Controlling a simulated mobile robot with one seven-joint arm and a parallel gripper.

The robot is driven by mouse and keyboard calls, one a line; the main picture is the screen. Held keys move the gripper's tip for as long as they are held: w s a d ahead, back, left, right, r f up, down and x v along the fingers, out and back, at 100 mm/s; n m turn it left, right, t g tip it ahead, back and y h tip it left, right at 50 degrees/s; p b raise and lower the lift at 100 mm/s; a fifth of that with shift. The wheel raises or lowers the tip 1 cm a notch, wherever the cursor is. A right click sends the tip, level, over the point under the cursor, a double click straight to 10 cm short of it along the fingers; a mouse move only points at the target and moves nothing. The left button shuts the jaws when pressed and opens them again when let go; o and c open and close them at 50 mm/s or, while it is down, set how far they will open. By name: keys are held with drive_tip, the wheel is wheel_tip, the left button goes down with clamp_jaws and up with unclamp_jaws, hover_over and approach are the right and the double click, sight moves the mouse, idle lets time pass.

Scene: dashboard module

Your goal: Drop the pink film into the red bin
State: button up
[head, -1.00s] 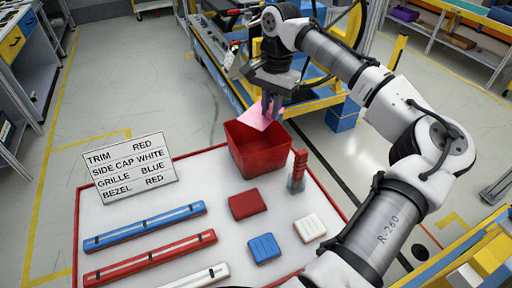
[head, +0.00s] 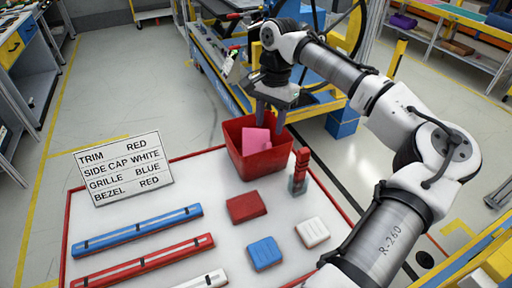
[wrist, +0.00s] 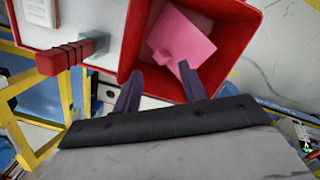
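The pink film (head: 256,140) is inside the red bin (head: 243,167) at the table's far edge, and appears tilted against its inside. In the wrist view the pink film (wrist: 182,38) lies within the walls of the red bin (wrist: 229,72). My gripper (head: 270,123) is just above the bin's far side, fingers pointing down and spread apart. In the wrist view my gripper's fingers (wrist: 160,85) are apart with nothing between them. The bin's floor is partly hidden by the film.
On the white table (head: 190,180) are a red block (head: 246,207), a blue block (head: 264,253), a white block (head: 312,232) and long trim bars (head: 140,228). A red upright piece (head: 300,170) stands right of the bin. A sign (head: 123,168) stands at left.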

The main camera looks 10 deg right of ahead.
drive_tip(key=shift+r, duration=0.1)
wheel_tip(320, 180, up, 14)
drive_tip(key=w+d+b, duration=0.1)
drive_tip(key=shift+f, duration=0.2)
drive_tip(key=shift+w+d, duration=0.1)
idle(0.4)
